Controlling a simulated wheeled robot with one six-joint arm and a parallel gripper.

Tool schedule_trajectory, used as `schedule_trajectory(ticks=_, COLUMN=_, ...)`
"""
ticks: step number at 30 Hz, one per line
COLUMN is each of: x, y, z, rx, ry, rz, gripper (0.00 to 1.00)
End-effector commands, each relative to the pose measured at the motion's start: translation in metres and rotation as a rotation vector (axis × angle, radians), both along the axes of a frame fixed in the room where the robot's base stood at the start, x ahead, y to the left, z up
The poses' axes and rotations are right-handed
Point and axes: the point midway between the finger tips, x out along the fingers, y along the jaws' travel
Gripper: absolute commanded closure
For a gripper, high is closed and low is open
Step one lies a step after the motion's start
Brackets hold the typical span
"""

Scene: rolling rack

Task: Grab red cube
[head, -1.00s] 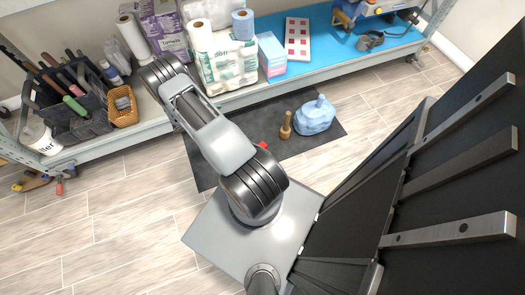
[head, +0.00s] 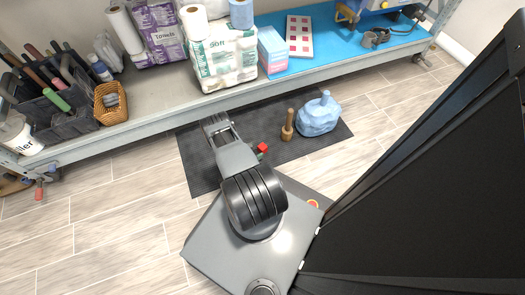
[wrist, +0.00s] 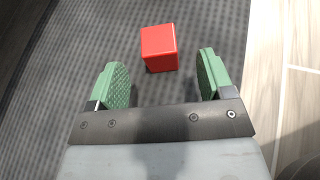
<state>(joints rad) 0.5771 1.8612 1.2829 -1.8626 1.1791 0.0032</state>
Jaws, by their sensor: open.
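The red cube (wrist: 159,48) lies on the dark ribbed mat (wrist: 70,60). In the head view the red cube (head: 262,148) is partly hidden beside my arm. My gripper (wrist: 158,82) is open, with a green pad on each finger. In the wrist view the cube sits just beyond the fingertips, about midway between them, with gaps on both sides. Nothing is held.
A wooden pestle-like object (head: 287,126) and a light blue lumpy bag (head: 318,117) stand on the mat to the right of the cube. A shelf (head: 190,110) with paper rolls and a tool bin runs behind. A black panel (head: 430,190) is at right.

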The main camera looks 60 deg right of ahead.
Motion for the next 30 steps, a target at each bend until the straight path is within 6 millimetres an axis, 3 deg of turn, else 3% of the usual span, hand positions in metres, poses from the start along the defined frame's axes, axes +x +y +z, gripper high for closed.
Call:
schedule_trajectory(ticks=10, x=-0.006, y=-0.022, z=-0.011, rx=0.000, ry=-0.001, rz=-0.001, gripper=0.26)
schedule_trajectory(ticks=21, x=-0.016, y=-0.061, z=-0.028, rx=0.000, ry=-0.001, rz=-0.001, gripper=0.26)
schedule_trajectory(ticks=30, x=-0.017, y=-0.064, z=-0.027, rx=0.000, ry=0.001, rz=0.000, gripper=0.26)
